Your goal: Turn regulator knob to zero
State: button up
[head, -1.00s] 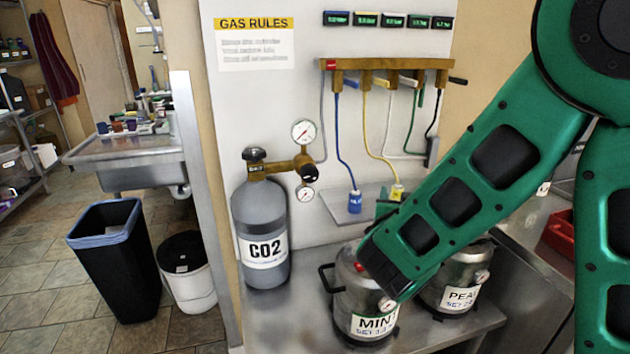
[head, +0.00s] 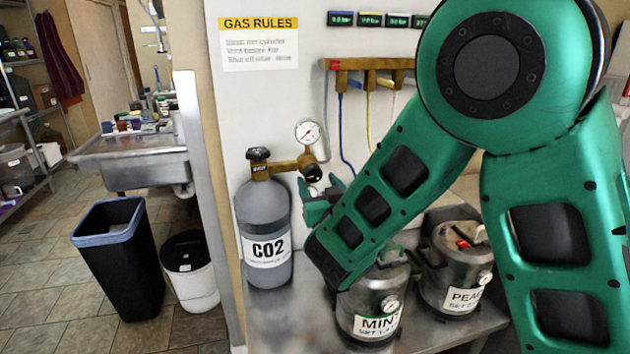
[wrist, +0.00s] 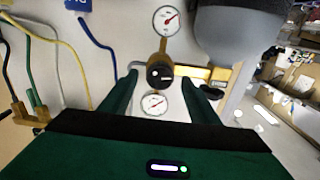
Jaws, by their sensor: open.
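The regulator knob (wrist: 159,74) is a round black knob at the end of the brass regulator body. In the wrist view it faces the camera, between and beyond my two open fingers. My gripper (wrist: 160,90) is open and empty; I see no contact with the knob. In the head view the knob (head: 313,174) sits right of the grey CO2 cylinder (head: 264,225), just above my gripper (head: 320,192). An upper gauge (wrist: 166,20) and a lower gauge (wrist: 154,104) flank the knob.
Two steel kegs, MINT (head: 372,300) and PEACH (head: 455,275), stand on the steel bench below my arm. A brass manifold (head: 365,66) with coloured hoses is on the wall above. A black bin (head: 120,260) stands on the floor at left.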

aim_at(314, 177)
jog(key=shift+x, duration=1.6)
jog(key=c, duration=1.1)
jog(key=shift+o, duration=0.2)
